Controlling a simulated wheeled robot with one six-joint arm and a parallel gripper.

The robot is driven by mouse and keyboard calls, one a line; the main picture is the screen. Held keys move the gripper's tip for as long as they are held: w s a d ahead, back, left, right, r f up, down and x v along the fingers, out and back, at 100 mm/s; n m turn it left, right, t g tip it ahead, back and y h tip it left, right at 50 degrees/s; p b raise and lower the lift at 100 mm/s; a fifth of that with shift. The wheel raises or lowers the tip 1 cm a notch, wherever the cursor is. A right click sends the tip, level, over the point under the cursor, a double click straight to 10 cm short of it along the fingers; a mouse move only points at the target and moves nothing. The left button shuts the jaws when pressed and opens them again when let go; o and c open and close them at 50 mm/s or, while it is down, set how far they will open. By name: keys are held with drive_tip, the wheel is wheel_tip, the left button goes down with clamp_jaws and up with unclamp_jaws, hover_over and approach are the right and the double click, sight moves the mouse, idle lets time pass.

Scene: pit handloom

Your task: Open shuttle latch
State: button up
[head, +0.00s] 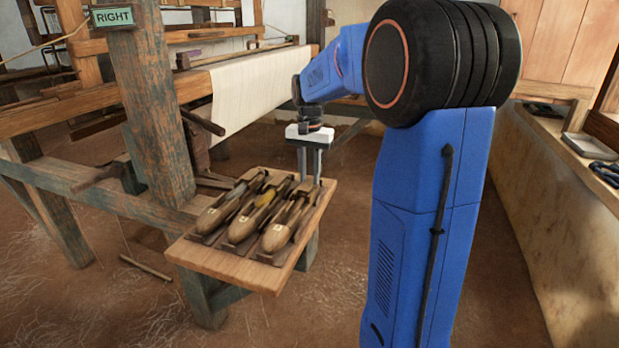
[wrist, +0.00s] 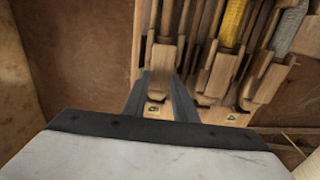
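Three wooden shuttles lie side by side on a small wooden shelf (head: 222,262): the left shuttle (head: 212,219), the middle shuttle (head: 243,228) with yellow yarn, and the right shuttle (head: 277,238). My gripper (head: 309,180) points down at the far end of the right shuttle. In the wrist view my gripper (wrist: 162,76) has its two fingers apart, with the end block of the right shuttle (wrist: 163,55) showing between and beyond the tips. Nothing is held. I cannot tell contact from clearance. I cannot make out a separate latch or its state.
The loom's thick post (head: 150,110) stands left of the shelf, with a green RIGHT sign (head: 113,16). White cloth (head: 245,88) stretches behind. A ledge (head: 560,135) with tools runs along the right wall. The floor between shelf and ledge is open.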

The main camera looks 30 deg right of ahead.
drive_tip(key=shift+f, duration=0.55)
clamp_jaws()
